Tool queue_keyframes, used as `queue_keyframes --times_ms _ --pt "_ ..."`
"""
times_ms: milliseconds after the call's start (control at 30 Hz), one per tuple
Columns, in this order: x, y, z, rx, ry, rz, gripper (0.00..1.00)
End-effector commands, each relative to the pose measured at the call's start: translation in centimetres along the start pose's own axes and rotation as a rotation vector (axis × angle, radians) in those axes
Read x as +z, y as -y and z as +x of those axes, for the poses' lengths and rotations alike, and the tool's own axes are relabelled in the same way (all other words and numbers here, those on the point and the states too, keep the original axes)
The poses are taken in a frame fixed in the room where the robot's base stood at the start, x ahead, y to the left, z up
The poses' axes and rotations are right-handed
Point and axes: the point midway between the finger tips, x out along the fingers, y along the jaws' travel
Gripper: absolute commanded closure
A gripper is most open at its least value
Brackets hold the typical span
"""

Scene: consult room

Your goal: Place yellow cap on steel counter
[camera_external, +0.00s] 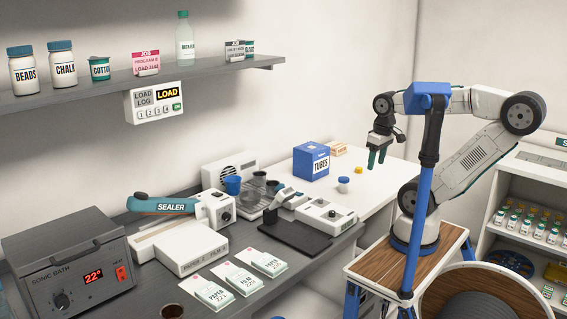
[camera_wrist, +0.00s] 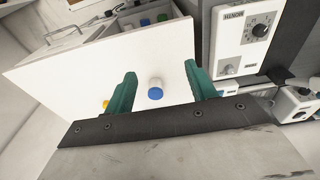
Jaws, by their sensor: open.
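The small yellow cap (camera_external: 358,170) lies on the white counter (camera_external: 378,184), behind and to the right of a white jar with a blue lid (camera_external: 343,184). In the wrist view the yellow cap (camera_wrist: 106,104) is a small patch, mostly hidden by the left green finger. My gripper (camera_external: 377,158) hangs above the right part of the white counter, fingers down, open and empty. In the wrist view, the blue-lidded jar (camera_wrist: 155,89) shows between the spread fingers of my gripper (camera_wrist: 162,84). The grey counter, which looks like the steel one (camera_external: 262,303), runs along the left and front.
A blue TUBES box (camera_external: 311,162) stands on the white counter, left of my gripper. A shelf (camera_external: 130,84) hangs above.

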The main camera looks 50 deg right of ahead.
Motion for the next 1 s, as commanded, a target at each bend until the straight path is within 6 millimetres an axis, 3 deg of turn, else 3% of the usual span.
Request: queue_keyframes --times_ms 167,367,567,800,900,1000 --pt "0.0 -0.3 0.1 0.001 0.006 0.019 0.44" --pt "-1.6 -3.4 2.3 0.0 0.123 0.178 0.44" --pt "-7.0 -9.5 6.2 -0.034 0.115 0.353 0.44" --pt "-13.1 -19.2 11.5 -0.014 -0.04 0.465 0.44" --pt "-15.6 -22.4 12.5 0.024 -0.136 0.458 0.44" --pt "-17.8 -23.8 11.8 0.067 -0.23 0.42 0.44"
